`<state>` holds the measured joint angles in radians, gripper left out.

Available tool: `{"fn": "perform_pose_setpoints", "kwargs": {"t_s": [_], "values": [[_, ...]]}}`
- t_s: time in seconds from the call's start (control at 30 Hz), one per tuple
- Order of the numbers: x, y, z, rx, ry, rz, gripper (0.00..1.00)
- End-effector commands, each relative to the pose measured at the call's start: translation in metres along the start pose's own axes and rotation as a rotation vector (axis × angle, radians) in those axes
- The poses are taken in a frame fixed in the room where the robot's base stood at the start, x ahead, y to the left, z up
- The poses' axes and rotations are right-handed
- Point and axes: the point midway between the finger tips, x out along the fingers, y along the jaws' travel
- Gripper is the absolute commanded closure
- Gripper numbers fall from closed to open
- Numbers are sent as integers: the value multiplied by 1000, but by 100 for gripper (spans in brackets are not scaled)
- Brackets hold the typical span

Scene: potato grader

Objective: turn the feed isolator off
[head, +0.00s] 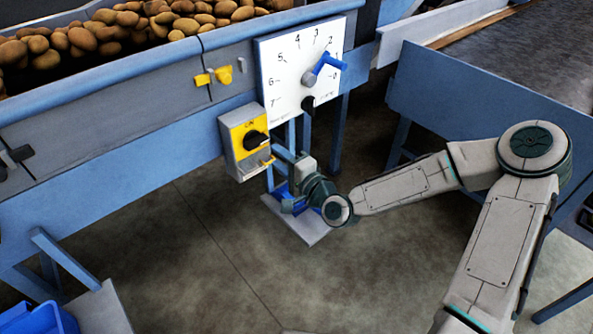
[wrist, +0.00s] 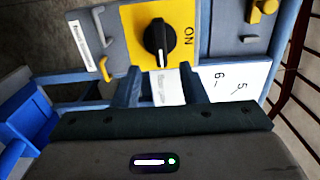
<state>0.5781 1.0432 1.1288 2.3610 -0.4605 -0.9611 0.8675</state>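The feed isolator (head: 233,150) is a grey box with a yellow front plate on the blue frame; it also shows in the wrist view (wrist: 210,18). Its black knob (head: 254,141) shows at the top of the wrist view (wrist: 159,42). The knob's white line points down there, a quarter turn from the "ON" mark, which is at the right. In the head view it points right. No "OFF" word is readable. My gripper (wrist: 162,78) is open and empty, its fingers apart below the knob. In the head view my gripper (head: 275,160) is just below and right of the knob.
A white dial board (head: 290,65) with a blue pointer (head: 328,63) hangs above right of the isolator. A yellow latch (head: 223,76) is above. Potatoes (head: 105,30) fill the hopper. A blue-edged conveyor (head: 480,95) stands right. Open floor (head: 190,250) lies in front.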

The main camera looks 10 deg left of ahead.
Motion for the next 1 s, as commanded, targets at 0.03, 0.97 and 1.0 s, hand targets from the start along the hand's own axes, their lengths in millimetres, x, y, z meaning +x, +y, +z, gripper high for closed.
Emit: {"fn": "perform_pose_setpoints", "kwargs": {"t_s": [0.03, 0.97, 1.0], "values": [[-13, -1, -1, 1, 2, 2, 62], [-70, 0, 0, 1, 0, 0, 62], [-70, 0, 0, -1, -1, 2, 62]]}}
